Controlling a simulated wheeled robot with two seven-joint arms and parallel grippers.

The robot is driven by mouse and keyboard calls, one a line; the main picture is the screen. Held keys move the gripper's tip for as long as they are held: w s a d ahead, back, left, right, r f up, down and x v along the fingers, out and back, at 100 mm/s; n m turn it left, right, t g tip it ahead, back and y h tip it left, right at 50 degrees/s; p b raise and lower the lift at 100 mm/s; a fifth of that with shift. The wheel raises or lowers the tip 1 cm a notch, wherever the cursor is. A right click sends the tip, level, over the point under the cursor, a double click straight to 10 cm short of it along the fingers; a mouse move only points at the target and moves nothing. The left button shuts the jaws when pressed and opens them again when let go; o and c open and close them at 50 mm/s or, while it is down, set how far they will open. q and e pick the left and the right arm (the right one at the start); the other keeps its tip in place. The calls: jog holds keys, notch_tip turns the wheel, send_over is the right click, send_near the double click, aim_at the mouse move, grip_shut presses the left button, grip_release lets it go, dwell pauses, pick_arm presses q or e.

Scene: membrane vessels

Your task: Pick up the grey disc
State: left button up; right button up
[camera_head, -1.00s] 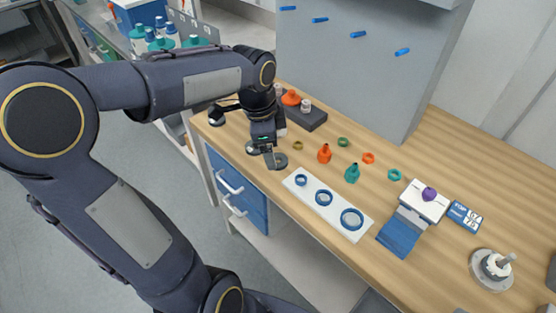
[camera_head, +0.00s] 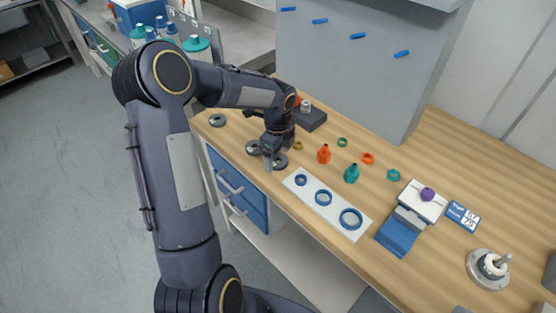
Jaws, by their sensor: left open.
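Several grey discs show on the wooden bench at the left: one near the bench's left end (camera_head: 217,120), one just left of my left gripper (camera_head: 252,147), and one just right of it (camera_head: 280,161). My left gripper (camera_head: 267,163) points down between the last two discs, with its jaws open. Its fingers partly cover these discs, and I cannot tell whether they touch either one. My right gripper is not in view.
A white plate with blue rings (camera_head: 298,190) lies right of the discs. Orange (camera_head: 324,154) and teal (camera_head: 351,174) bottle-shaped pieces stand behind it. A dark block (camera_head: 312,120) lies behind the gripper. A grey panel (camera_head: 350,75) rises at the back.

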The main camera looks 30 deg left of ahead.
pick_arm(q)
jog(key=shift+f, duration=0.4)
jog(key=shift+c, duration=0.5)
jog(key=c, duration=1)
jog(key=shift+o, duration=0.2)
jog(key=shift+r, duration=0.1)
